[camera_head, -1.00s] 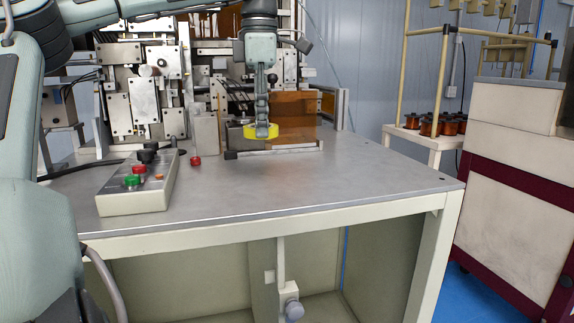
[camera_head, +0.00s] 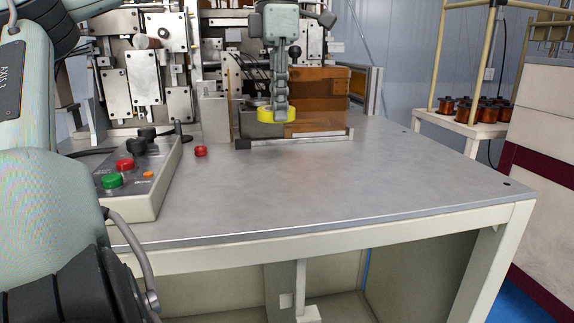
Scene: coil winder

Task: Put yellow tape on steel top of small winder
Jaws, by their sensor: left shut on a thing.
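The yellow tape (camera_head: 268,116) is a small ring near the back of the small winder's steel top (camera_head: 330,190). My left gripper (camera_head: 279,110) points down and is shut on the tape. The tape is in front of a grey metal block and the left end of a translucent orange-brown guard (camera_head: 325,100). I cannot tell whether the tape touches anything beneath it. My right gripper is not in view.
A control box (camera_head: 148,190) with green, red and black buttons sits at the left of the top. A small red knob (camera_head: 201,152) is near it. Winding machinery stands behind. The middle and right of the top are clear. Copper coils (camera_head: 480,108) stand on a rack at the right.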

